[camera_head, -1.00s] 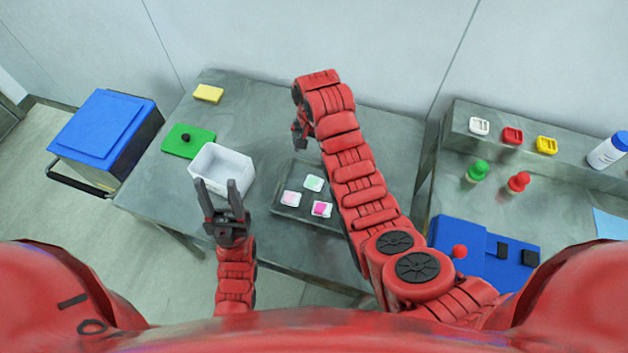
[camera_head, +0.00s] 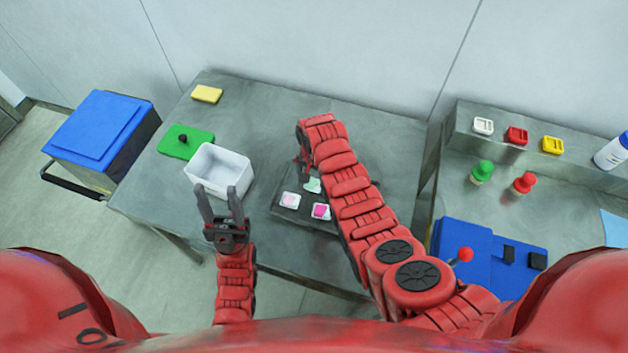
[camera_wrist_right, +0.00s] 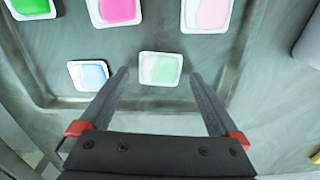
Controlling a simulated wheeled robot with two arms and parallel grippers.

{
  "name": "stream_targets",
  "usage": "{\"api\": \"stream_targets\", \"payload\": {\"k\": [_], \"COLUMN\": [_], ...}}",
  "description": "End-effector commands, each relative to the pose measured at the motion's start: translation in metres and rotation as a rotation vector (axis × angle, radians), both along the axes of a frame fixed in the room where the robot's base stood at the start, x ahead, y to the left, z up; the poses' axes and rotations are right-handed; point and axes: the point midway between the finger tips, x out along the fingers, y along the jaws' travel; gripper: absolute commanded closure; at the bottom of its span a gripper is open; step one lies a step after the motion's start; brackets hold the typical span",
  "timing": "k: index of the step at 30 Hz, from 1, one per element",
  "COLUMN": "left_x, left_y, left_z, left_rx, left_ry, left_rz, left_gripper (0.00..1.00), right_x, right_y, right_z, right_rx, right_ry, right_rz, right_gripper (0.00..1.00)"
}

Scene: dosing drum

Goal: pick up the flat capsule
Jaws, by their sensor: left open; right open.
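Several square capsules in white cups lie on a dark tray (camera_head: 283,213). In the right wrist view they are a pale green one (camera_wrist_right: 160,69), a pale blue one (camera_wrist_right: 88,75), a pale pink one (camera_wrist_right: 208,12), a magenta one (camera_wrist_right: 119,8) and a bright green one (camera_wrist_right: 32,5). I cannot tell for sure which is the flat one. My right gripper (camera_wrist_right: 158,78) is open and empty, with the pale green capsule between and just beyond its fingertips. In the head view my right arm hides part of the tray. My left gripper (camera_head: 217,195) is open and empty, near the white bin.
The white bin (camera_head: 219,171) stands left of the tray, with a green board (camera_head: 187,143) and yellow sponge (camera_head: 207,93) behind it. A side table at right holds a blue panel (camera_head: 465,250), green and red stamps and a bottle. The table's back middle is clear.

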Motion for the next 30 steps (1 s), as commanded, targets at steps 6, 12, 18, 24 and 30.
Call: {"api": "stream_targets", "payload": {"k": [6,12,18,24,30], "left_x": [0.0,0.0,0.0,0.0,0.0], "left_y": [0.0,0.0,0.0,0.0,0.0], "left_z": [0.005,0.005,0.005,0.005,0.005], "left_rx": [0.0,0.0,0.0,0.0,0.0], "left_ry": [0.001,0.001,0.001,0.001,0.001], "left_rz": [0.0,0.0,0.0,0.0,0.0], "left_gripper": [0.5,0.5,0.5,0.5,0.5], "right_x": [-0.002,0.0,0.0,0.0,-0.001], "right_y": [0.0,0.0,0.0,0.0,0.0], "right_z": [-0.013,-0.015,-0.015,-0.015,-0.015], "right_rx": [-0.001,-0.001,-0.001,-0.001,0.0], "right_ry": [0.003,-0.002,-0.002,-0.002,-0.001], "right_rz": [0.001,0.001,0.001,0.001,0.001], "right_gripper": [0.03,0.03,0.2,0.56,0.9]}}
